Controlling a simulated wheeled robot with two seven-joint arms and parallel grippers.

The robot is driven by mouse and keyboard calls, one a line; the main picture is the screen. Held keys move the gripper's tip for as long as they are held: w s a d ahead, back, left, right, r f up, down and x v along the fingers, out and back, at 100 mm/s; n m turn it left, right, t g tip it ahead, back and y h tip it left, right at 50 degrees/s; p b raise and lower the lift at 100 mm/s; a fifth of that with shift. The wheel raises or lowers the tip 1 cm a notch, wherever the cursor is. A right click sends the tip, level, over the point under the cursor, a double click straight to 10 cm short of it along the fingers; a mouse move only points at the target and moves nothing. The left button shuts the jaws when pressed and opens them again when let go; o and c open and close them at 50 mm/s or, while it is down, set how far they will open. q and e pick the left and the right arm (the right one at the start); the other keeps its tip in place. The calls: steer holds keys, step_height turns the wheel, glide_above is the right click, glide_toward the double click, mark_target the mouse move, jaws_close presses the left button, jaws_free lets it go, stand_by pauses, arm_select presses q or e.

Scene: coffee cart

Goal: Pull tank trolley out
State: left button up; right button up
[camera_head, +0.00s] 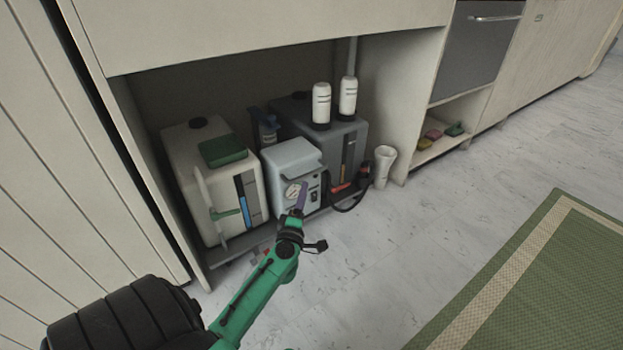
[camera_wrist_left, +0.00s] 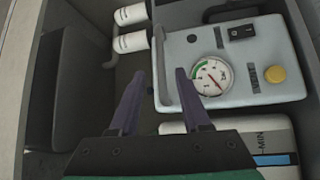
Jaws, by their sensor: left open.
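The tank trolley (camera_head: 237,247) shows as a low dark grey base inside the open bay under the counter. On it stand a white tank (camera_head: 185,155) on the left, a dark grey tank (camera_head: 340,140) at the back right, and a pale blue box (camera_head: 285,155) with a round gauge between them. My left gripper (camera_head: 300,195) is in front of the box, hiding part of its face. My right gripper is not in view.
Two white bottles (camera_head: 321,103) stand on the dark tank. A green pad (camera_head: 222,150) lies on the white tank. A white container (camera_head: 384,165) stands at the bay's right side. The pale floor (camera_head: 400,235) in front is clear up to the green mat (camera_head: 560,270).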

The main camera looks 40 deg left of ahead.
mark_target(309, 175)
arm_select(q)
steer(key=b+x, duration=0.1)
steer(key=x, duration=0.7)
steer(key=shift+w+a+f+b, duration=0.1)
steer(key=shift+w+b, duration=0.15)
steer(key=shift+b, duration=0.05)
jaws_close()
stand_by(0.8)
